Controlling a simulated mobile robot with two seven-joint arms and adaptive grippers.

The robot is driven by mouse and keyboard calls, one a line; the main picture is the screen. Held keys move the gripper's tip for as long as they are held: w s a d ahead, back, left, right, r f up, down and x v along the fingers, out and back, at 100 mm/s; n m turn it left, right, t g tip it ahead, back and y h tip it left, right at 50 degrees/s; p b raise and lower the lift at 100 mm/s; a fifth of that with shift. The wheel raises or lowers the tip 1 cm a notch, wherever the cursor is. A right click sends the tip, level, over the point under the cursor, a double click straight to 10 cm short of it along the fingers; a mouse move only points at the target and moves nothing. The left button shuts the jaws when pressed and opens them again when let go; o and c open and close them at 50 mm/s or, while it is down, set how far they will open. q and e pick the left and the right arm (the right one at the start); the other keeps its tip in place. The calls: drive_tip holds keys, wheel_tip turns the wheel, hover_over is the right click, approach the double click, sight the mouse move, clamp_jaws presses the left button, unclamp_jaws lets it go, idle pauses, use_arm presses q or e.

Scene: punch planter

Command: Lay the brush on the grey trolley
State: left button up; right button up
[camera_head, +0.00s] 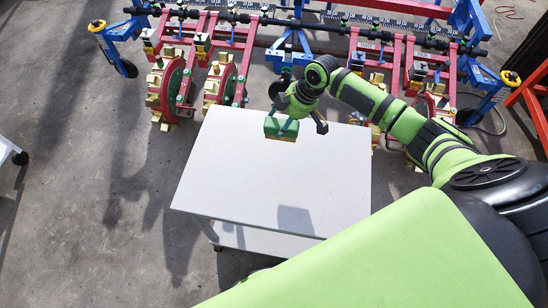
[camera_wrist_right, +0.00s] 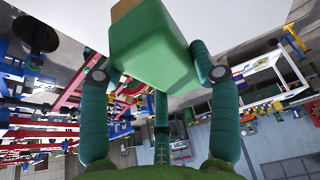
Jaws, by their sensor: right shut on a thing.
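The brush (camera_head: 281,127) has a green block body and a tan edge along its lower side. My right gripper (camera_head: 284,112) is shut on it and holds it over the far part of the grey trolley (camera_head: 235,175). A dark patch lies on the trolley top, apart from the brush. I cannot tell the exact height of the brush above the top. My left gripper is not in view.
A red and blue planter machine (camera_head: 235,45) with several wheels stands just behind the trolley. The trolley top is otherwise bare. Open concrete floor (camera_head: 85,190) lies to the left. A white piece of furniture (camera_head: 8,150) shows at the left edge.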

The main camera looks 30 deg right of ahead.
drive_tip(key=s+a+f+p, duration=0.1)
drive_tip(key=s+a+f, duration=0.1)
drive_tip(key=a, duration=0.1)
drive_tip(key=s+a+f+p, duration=0.1)
drive_tip(key=s+a+f, duration=0.1)
drive_tip(key=s+a+f+p, duration=0.1)
drive_tip(key=s+a+f, duration=0.1)
drive_tip(key=a+f, duration=0.1)
drive_tip(key=shift+s+a, duration=0.25)
drive_tip(key=shift+a, duration=0.05)
wheel_tip(320, 180, down, 3)
drive_tip(key=shift+f+p, duration=0.15)
drive_tip(key=shift+p, duration=0.15)
drive_tip(key=o, duration=1)
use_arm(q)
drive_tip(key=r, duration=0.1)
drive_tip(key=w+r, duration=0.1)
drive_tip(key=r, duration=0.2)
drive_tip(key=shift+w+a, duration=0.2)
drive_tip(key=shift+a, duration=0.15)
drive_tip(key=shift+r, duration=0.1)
use_arm(e)
drive_tip(key=shift+d, duration=0.1)
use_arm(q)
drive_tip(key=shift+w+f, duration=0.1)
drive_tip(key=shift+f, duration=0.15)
use_arm(e)
drive_tip(key=v, duration=1.2)
